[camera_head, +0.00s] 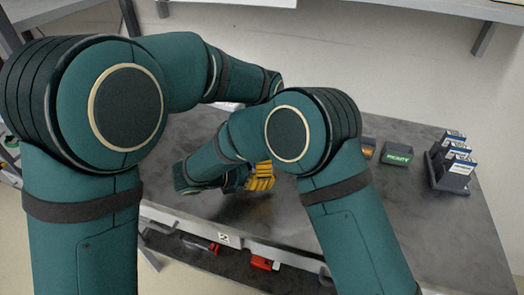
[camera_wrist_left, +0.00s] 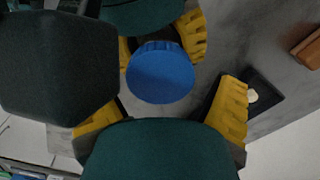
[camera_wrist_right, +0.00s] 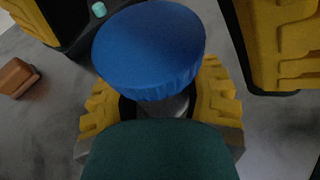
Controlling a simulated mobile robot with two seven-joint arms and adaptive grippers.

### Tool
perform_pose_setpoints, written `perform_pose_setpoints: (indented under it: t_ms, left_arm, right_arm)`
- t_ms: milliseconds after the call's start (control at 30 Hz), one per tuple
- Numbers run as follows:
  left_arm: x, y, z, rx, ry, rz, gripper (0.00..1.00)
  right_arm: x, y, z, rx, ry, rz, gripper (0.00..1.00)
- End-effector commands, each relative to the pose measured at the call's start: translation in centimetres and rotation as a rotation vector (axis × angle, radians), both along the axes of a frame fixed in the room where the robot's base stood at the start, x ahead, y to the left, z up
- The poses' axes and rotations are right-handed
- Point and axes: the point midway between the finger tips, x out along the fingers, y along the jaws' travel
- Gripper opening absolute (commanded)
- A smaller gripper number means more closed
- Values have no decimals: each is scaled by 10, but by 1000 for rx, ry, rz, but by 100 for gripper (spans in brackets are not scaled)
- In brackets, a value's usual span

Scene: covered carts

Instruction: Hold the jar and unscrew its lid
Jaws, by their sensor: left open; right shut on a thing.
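The jar's blue ribbed lid (camera_wrist_left: 160,75) shows in the left wrist view and, from the side, in the right wrist view (camera_wrist_right: 148,45). A small pale part of the jar (camera_wrist_right: 178,106) shows beneath it; the rest is hidden. My right gripper (camera_wrist_right: 160,98) is shut on the jar below the lid. My left gripper (camera_wrist_left: 168,104) is open, its yellow fingers spread on either side of the lid and apart from it. In the head view the jar is hidden behind my arms. Some yellow fingers (camera_head: 261,177) show there; I cannot tell whose.
A dark rack (camera_head: 449,180) with several upright boxes stands at the table's right. A green box marked READY (camera_head: 397,155) is left of it. A brown block (camera_wrist_right: 16,77) lies on the grey table (camera_head: 440,235). The table's right front is clear. A shelf below holds red items (camera_head: 263,262).

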Motion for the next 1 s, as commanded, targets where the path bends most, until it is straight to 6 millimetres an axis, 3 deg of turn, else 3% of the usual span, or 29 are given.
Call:
perform_pose_setpoints:
  t_ms: [167, 400, 633, 1000]
  left_arm:
    - [0, 0, 0, 0, 0, 0, 91]
    - [0, 0, 0, 0, 0, 0, 16]
    - [0, 0, 0, 0, 0, 96, 16]
    - [0, 0, 1, 0, -1, 726, 16]
  right_arm:
    - [0, 0, 0, 0, 0, 0, 0]
    - [0, 0, 0, 0, 0, 0, 0]
    - [0, 0, 0, 0, 0, 0, 0]
    - [0, 0, 0, 0, 0, 0, 0]
